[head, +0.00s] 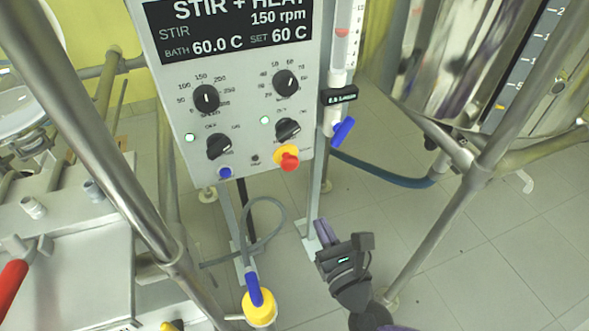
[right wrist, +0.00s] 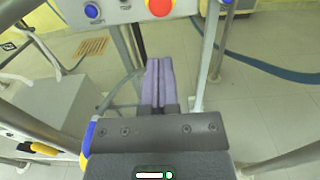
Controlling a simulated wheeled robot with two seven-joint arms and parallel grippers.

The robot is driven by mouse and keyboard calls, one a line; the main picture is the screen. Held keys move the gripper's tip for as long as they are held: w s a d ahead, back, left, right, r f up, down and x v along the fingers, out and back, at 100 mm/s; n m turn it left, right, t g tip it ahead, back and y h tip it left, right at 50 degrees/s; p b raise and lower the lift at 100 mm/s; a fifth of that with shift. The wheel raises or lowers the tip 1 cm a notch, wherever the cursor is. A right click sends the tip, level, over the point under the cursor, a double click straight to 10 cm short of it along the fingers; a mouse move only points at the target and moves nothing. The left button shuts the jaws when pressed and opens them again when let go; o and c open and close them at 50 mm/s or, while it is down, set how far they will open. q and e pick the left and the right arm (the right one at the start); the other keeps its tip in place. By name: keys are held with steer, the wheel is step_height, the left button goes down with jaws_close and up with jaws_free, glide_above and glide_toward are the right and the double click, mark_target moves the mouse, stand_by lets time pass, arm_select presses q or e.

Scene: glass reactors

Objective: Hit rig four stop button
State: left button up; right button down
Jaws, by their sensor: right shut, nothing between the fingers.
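A red mushroom stop button (head: 289,162) on a yellow collar sits at the bottom of the grey control box (head: 180,110). The box display reads STIR + HEAT, 150 rpm, bath 60.0 C. No rig number shows. The button also shows at the top edge of the right wrist view (right wrist: 160,7). My right gripper (head: 322,232) is below and to the right of the button, apart from it. Its fingers (right wrist: 158,82) are together and empty, pointing up the picture towards the box. My left gripper is not in view.
A blue button (head: 225,172) and black knobs (head: 219,146) share the panel. A flow tube with a blue lever (head: 343,131) stands right of the box. Steel frame posts (head: 455,190) flank my right arm. A yellow-and-blue valve (head: 259,306) is at lower left.

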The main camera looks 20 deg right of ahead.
mark_target(292, 166)
steer(key=w+b, duration=0.1)
steer(key=w, duration=0.5)
steer(key=w+b, duration=0.1)
steer(key=w, duration=0.6)
steer(key=shift+a+f+b, duration=0.15)
steer(key=shift+a+b, duration=0.05)
steer(key=shift+b, duration=0.1)
steer(key=shift+w, duration=0.5)
